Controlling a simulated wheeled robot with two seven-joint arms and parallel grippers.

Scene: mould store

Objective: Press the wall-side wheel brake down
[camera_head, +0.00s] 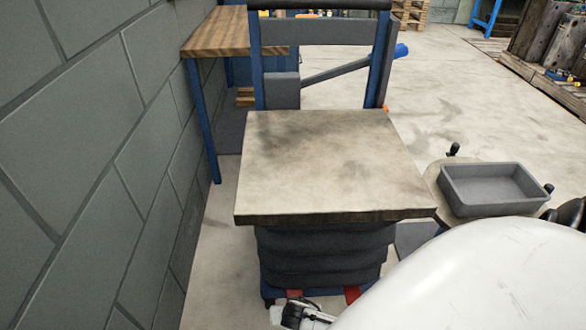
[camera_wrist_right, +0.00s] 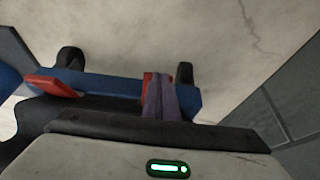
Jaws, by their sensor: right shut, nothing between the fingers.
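The lift cart has a blue base and two red brake pedals at its near end. The wall-side brake (camera_head: 294,293) shows in the head view just beyond my right gripper (camera_head: 292,312). In the right wrist view, the wall-side brake (camera_wrist_right: 147,83) is partly hidden behind the fingers of my right gripper (camera_wrist_right: 160,97), which are shut and empty. The fingers overlap the pedal; I cannot tell whether they touch it, or whether it is up or down. The other brake (camera_head: 352,293) also shows tilted in the right wrist view (camera_wrist_right: 50,87). My left gripper is out of view.
The block wall (camera_head: 90,160) runs close along the left. The cart's stone-like top (camera_head: 330,165) overhangs dark bellows (camera_head: 325,255). A grey tray (camera_head: 495,188) stands at the right. A wooden bench (camera_head: 225,30) stands behind. Dark wheels (camera_wrist_right: 184,72) flank the base. Open floor lies at back right.

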